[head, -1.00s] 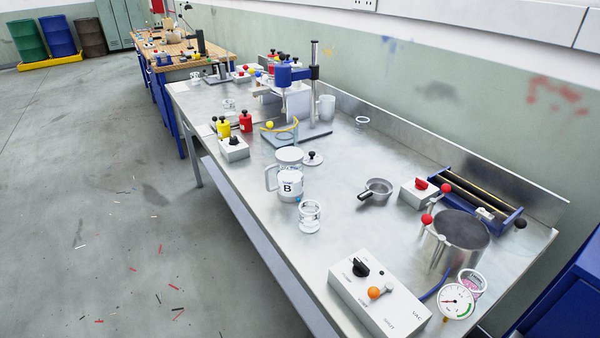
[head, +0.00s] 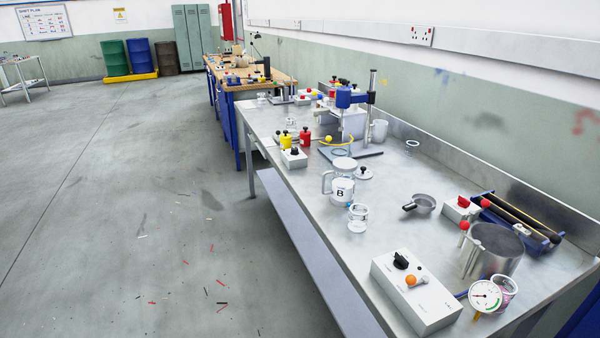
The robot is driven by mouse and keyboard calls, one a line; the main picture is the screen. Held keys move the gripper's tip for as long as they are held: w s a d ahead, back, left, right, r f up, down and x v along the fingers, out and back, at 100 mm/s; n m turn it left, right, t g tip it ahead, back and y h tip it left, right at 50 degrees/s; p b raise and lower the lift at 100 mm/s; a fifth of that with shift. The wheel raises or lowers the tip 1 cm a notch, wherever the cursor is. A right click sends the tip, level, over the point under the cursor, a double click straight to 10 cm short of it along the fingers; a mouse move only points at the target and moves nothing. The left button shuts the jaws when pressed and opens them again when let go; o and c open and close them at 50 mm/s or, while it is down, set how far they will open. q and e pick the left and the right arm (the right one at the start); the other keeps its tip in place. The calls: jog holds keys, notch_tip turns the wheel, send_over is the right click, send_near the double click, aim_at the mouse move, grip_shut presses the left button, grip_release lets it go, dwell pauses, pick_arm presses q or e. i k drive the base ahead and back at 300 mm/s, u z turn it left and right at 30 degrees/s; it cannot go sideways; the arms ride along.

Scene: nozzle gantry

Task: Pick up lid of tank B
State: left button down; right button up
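Tank B (head: 339,191) is a white jug with a handle on its left and a black letter B, standing upright on the metal bench. A pale round lid with a black knob (head: 364,173) lies on the bench just behind and to the right of it. No other knobbed lid shows by the jug; I cannot tell for certain that this one belongs to tank B. A pale round-topped vessel (head: 343,164) stands right behind the jug and is partly hidden by it. Neither of my grippers is in view.
A clear glass jar (head: 357,217) stands in front of tank B. A small grey pan (head: 420,204) is to the right. A control box (head: 417,292) with knobs and a pressure gauge (head: 485,296) are nearer. A blue press stand (head: 347,99) is behind. Open floor lies left.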

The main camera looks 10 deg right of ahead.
aim_at(362, 174)
jog(key=u, duration=0.35)
jog(key=i, duration=3.05)
jog(key=z, duration=2.55)
